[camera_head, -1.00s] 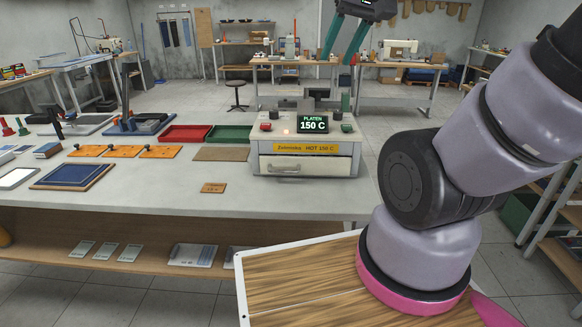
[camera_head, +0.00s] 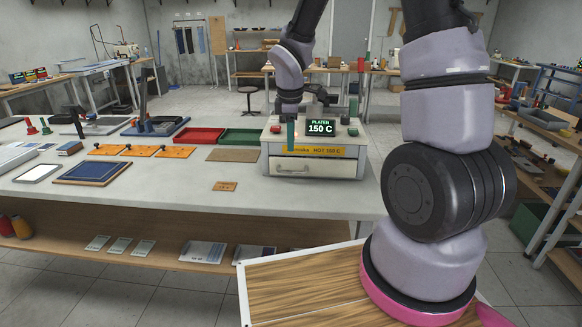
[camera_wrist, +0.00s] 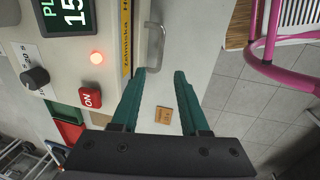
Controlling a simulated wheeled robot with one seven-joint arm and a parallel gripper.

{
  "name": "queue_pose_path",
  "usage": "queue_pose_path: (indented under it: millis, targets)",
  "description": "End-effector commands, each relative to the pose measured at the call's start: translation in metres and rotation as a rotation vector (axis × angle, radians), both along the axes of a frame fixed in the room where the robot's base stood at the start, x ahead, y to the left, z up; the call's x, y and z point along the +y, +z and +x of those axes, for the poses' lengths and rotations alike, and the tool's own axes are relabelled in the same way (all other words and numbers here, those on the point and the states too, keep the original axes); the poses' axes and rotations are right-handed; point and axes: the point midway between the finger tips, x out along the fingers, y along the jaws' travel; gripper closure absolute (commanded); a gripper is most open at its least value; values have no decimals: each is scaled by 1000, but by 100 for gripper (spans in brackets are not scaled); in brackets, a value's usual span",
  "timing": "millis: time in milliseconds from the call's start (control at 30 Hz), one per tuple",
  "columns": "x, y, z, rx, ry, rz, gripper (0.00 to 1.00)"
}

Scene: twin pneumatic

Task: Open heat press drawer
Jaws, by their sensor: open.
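The heat press (camera_head: 325,142) stands on the bench with a green "PLATEN 150 C" display and a yellow label. Its pale drawer (camera_head: 325,168) looks shut, below the label. The drawer's bar handle (camera_wrist: 154,45) shows in the wrist view, just ahead of my fingertips and roughly in line with the gap between them. My gripper (camera_wrist: 160,72) is open and empty, with two teal fingers apart. In the head view my gripper (camera_head: 291,134) hangs in front of the press's left part and covers some of its label. I cannot tell its exact distance from the handle.
A red tray (camera_head: 199,135) and a green tray (camera_head: 240,136) sit left of the press. A small brown tag (camera_head: 225,186) lies on the clear bench top (camera_head: 180,200) in front. A red ON button (camera_wrist: 90,98) and a dark knob (camera_wrist: 36,78) are on the press.

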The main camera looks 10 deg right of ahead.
Motion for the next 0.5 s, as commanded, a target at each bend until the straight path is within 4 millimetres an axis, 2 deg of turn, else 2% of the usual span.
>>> queue_pose_path:
  millis: [500]
  targets:
    - [-5,-86,14,3,-3,0,55]
